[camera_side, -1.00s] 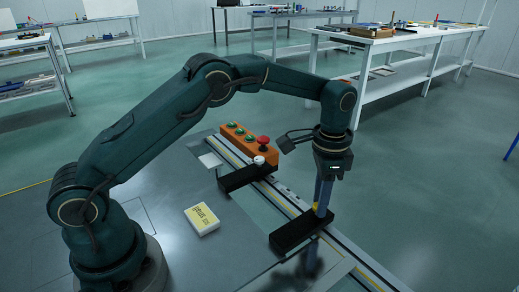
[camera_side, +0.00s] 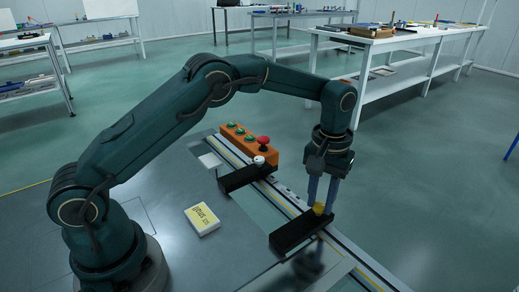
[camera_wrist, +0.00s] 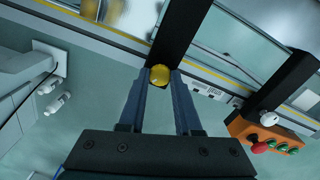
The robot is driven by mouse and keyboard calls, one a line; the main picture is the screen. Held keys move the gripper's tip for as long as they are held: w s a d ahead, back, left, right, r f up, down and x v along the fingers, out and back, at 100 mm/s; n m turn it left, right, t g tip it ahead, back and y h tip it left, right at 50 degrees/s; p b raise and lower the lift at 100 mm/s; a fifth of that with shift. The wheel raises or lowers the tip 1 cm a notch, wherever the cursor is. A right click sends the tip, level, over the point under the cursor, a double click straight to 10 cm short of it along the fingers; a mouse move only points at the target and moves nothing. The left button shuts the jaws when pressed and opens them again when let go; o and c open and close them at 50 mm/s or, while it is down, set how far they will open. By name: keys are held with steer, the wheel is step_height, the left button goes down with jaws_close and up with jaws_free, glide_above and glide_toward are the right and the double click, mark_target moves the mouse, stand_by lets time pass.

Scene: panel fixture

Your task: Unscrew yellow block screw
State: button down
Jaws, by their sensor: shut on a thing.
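The yellow screw (camera_side: 319,208) sits at the end of a black block (camera_side: 291,236) on the rail. In the wrist view the round yellow screw head (camera_wrist: 159,76) lies between my fingertips, at the end of the black block (camera_wrist: 184,28). My gripper (camera_side: 321,203) points down over the block, and its two blue-grey fingers are shut on the yellow screw. It also shows in the wrist view (camera_wrist: 161,77), with one finger on each side of the head. The screw's shaft is hidden.
A second black block (camera_side: 240,178) with a white screw (camera_side: 259,160) stands further along the rail. Behind it is an orange button box (camera_side: 250,145) with green buttons and a red knob. A white and yellow box (camera_side: 202,219) lies on the grey table (camera_side: 165,215).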

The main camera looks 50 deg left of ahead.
mark_target(320, 206)
steer(key=n, duration=0.4)
steer(key=shift+r+n, duration=0.1)
steer(key=shift+n, duration=0.2)
steer(key=n, duration=0.4)
steer(key=shift+n, duration=0.4)
steer(key=c, duration=0.6)
jaws_free()
steer(key=shift+r, duration=2.55)
